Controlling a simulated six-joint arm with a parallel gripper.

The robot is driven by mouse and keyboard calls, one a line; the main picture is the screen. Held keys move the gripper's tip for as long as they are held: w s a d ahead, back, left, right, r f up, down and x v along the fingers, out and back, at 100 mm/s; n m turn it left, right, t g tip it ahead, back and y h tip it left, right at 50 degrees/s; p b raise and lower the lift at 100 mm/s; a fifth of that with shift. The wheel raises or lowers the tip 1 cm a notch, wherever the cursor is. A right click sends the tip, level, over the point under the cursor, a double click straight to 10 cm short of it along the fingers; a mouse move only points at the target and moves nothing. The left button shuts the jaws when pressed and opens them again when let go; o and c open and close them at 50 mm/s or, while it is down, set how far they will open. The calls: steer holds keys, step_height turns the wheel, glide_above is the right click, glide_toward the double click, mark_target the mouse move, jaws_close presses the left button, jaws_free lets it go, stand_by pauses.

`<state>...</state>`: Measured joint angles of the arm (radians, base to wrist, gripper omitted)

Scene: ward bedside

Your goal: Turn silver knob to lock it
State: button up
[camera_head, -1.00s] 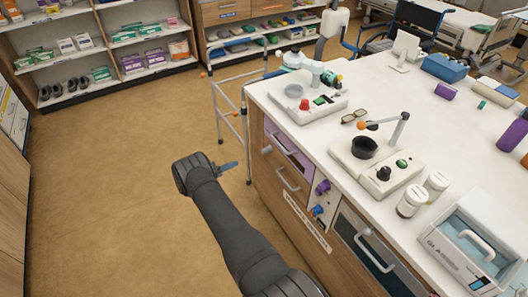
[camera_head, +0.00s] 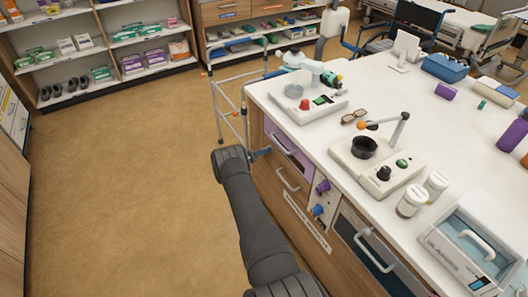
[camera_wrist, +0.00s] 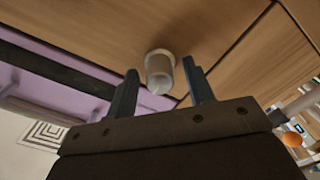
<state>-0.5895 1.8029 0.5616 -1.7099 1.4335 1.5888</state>
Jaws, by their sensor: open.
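The silver knob (camera_wrist: 159,70) sticks out of the wooden cabinet face in the wrist view, beside the purple drawer. My gripper (camera_wrist: 161,78) is open, with one finger on each side of the knob and the knob's end reaching between the fingertips. A small gap shows on both sides, though I cannot tell the exact depth. In the head view my gripper (camera_head: 265,152) is at the far left corner of the cabinet front, and the knob cannot be made out there.
The purple drawer front (camera_head: 283,146) is right of my gripper. A purple knob (camera_head: 323,187) and a blue knob (camera_head: 318,210) sit lower on the cabinet. A walker (camera_head: 232,112) stands behind the corner. The floor (camera_head: 120,200) to the left is clear.

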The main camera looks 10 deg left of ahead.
steer(key=shift+w+d, duration=0.2)
steer(key=c, duration=1)
